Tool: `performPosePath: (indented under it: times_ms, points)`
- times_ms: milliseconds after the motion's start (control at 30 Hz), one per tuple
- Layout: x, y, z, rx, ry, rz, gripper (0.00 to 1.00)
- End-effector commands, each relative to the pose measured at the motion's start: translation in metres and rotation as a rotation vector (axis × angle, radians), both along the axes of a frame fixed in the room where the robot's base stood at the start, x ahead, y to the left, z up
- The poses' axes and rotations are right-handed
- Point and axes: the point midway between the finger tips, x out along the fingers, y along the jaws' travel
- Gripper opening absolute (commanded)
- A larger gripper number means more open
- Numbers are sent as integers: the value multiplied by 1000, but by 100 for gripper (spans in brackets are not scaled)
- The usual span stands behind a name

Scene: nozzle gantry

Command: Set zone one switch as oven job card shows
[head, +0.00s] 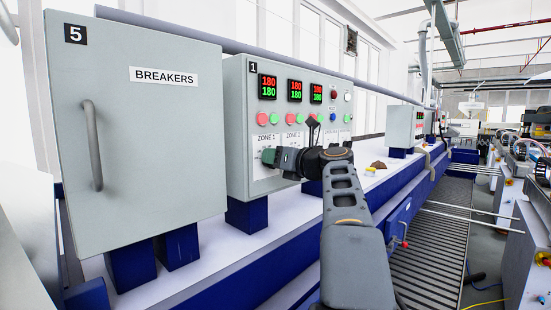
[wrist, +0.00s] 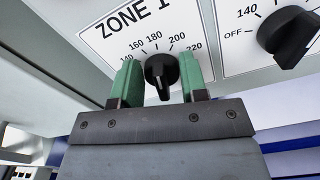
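The zone one switch (wrist: 161,71) is a black round knob with a raised grip bar and a light line on it. It sits on the white ZONE 1 plate (wrist: 112,27), with marks from 140 to 220 around it. The exact mark it points to is hard to tell. My gripper (wrist: 162,80) has its green fingers apart, one on each side of the knob; contact is unclear. In the head view my gripper (head: 272,157) is in front of the ZONE 1 plate (head: 262,170) and hides the knob. No readable job card shows.
A second black knob (wrist: 288,34) with OFF and 140 marks is to the right. The panel numbered 1 (head: 239,125) has displays (head: 268,87) reading 180 over 180, and red and green buttons. The grey BREAKERS cabinet (head: 140,150), numbered 5, stands to the left.

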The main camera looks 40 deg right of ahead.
Motion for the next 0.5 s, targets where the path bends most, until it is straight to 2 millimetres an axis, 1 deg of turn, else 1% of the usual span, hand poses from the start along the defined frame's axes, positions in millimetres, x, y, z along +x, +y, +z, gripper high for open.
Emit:
performPosePath:
  times_ms: [33, 233, 500]
  points:
    - [0, 0, 0, 0, 0, 0, 35]
    - [0, 0, 0, 0, 0, 0, 16]
    - [0, 0, 0, -35, -6, 0, 15]
